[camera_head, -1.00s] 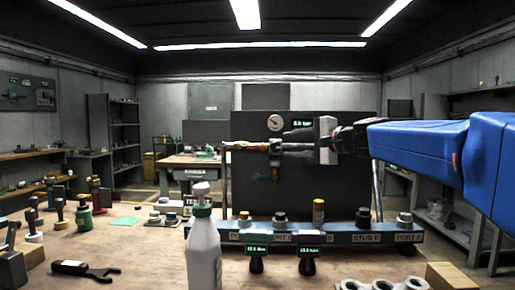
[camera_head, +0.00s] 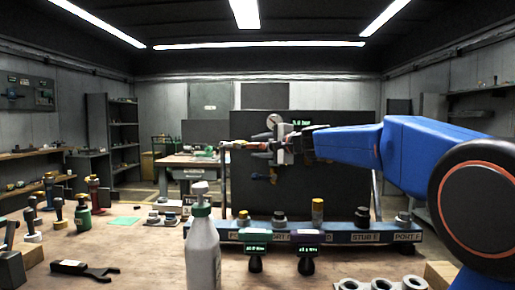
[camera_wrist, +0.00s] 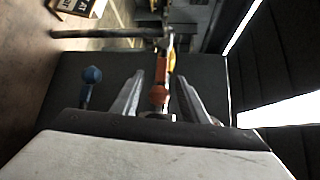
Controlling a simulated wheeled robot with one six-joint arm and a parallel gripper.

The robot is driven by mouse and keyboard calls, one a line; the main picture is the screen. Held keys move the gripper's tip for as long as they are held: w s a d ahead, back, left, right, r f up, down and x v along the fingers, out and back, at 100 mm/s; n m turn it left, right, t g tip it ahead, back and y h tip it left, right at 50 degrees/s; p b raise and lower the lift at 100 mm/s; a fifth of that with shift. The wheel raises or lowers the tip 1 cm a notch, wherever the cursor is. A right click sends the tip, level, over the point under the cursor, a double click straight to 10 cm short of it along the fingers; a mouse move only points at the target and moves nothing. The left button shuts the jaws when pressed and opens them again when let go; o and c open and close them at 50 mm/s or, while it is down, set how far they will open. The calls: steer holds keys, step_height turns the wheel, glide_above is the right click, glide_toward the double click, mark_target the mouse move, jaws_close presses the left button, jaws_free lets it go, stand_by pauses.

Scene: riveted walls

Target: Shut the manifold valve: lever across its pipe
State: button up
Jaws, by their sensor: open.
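A blue knob (camera_wrist: 92,75) sits outside the fingers. The pipe and lever angle are unclear.
A blue rail (camera_head: 340,236) with labelled ports and several fittings runs below the panel.

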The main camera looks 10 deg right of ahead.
steer(key=shift+w+a, duration=0.2)
steer(key=shift+w, duration=0.05)
steer(key=shift+c, duration=0.2)
jaws_close()
